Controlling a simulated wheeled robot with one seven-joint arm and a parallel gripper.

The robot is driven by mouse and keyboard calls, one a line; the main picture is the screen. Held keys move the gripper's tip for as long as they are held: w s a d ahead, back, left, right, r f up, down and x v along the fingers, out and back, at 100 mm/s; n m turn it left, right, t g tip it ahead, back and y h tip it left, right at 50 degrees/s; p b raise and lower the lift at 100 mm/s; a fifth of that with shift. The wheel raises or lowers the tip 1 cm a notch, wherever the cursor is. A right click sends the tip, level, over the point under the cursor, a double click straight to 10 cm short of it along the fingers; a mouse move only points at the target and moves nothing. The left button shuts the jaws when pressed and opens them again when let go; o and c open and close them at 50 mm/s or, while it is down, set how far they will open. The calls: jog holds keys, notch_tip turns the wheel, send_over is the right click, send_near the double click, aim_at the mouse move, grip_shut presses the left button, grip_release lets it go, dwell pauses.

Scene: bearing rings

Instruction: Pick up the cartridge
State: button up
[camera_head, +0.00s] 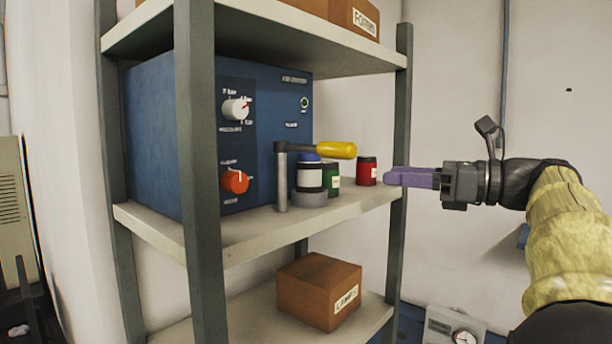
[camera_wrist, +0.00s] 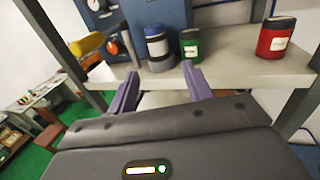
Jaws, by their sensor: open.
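Three small canisters stand on the middle shelf (camera_head: 245,232); I cannot tell which is the cartridge. One has a blue top, a white label and a dark band (camera_head: 310,178), and its foot sits at a grey ring-like base (camera_head: 310,198). A green one (camera_head: 334,178) is just behind it, partly hidden in the head view. A red one (camera_head: 367,171) stands to the right, apart from them. My gripper (camera_head: 388,178) has purple fingers and is empty, right of the shelf in the head view. In the wrist view its open fingers (camera_wrist: 160,72) point toward the blue-topped (camera_wrist: 156,42) and green (camera_wrist: 190,44) canisters.
A grey post with a yellow-handled lever (camera_head: 335,150) stands left of the canisters, its handle reaching over the blue top. A blue control box (camera_head: 160,140) fills the shelf's left. Shelf uprights (camera_head: 403,70) and the upper shelf (camera_head: 260,35) bound the space. A brown box (camera_head: 318,290) sits below.

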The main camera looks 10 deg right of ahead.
aim_at(320, 173)
jog(key=p+x, duration=0.4)
jog(key=x, duration=0.7)
jog(key=shift+a, duration=0.4)
jog(key=shift+f, duration=0.1)
jog(key=p+x, duration=0.3)
jog(key=x, duration=0.1)
jog(key=shift+w+a, duration=0.2)
jog(key=shift+a, duration=0.1)
jog(key=shift+w+a+f, duration=0.1)
jog(key=shift+a+f, duration=0.1)
jog(key=shift+a, duration=0.1)
